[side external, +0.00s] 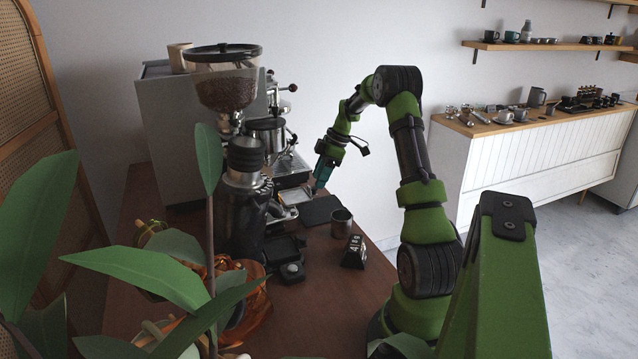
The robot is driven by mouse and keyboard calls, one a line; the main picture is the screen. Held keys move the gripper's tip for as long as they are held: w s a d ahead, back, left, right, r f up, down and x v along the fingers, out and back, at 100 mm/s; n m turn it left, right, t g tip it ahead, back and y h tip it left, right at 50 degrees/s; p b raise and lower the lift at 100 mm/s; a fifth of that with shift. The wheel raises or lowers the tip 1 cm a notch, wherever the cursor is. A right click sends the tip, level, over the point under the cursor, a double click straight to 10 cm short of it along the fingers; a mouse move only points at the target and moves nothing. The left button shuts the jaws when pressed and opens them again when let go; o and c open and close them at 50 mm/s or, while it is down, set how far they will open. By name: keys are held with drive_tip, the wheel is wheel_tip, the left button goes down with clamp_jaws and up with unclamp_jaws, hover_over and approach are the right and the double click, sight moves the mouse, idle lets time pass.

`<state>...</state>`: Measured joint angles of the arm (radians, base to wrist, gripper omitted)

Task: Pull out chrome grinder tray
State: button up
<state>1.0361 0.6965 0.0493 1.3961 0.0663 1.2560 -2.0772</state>
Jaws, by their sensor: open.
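The coffee grinder (247,215), dark with a clear bean hopper (226,90) on top, stands upright on the brown counter. A light, shiny metal tray-like piece (294,196) shows to the right of the grinder, in front of the espresso machine; I cannot tell for sure that it is the chrome grinder tray or how far out it sits. My gripper (317,188) points down just right of this piece, small in the view. It is open, with nothing seen between its fingers. Whether it touches the piece cannot be told. Leaves and the grinder hide part of the area.
The espresso machine (290,168) stands behind the grinder. The counter's front right (335,300) is clear. Plant leaves (140,275) fill the left foreground.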

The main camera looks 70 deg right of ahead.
drive_tip(key=v, duration=1.4)
drive_tip(key=shift+w, duration=0.1)
drive_tip(key=w+a+r+m+h, duration=0.1)
drive_tip(key=w+a+m+h, duration=0.15)
drive_tip(key=a+m, duration=1.5)
drive_tip(key=s+a+n+t+y, duration=0.1)
drive_tip(key=s+a+n, duration=0.2)
drive_tip(key=a, duration=1)
drive_tip(key=s+a+r+n+t+y, duration=0.1)
drive_tip(key=s+a+n, duration=0.3)
drive_tip(key=a, duration=1)
drive_tip(key=shift+s+r+t, duration=0.25)
drive_tip(key=shift+s+t, duration=0.2)
drive_tip(key=shift+t, duration=0.15)
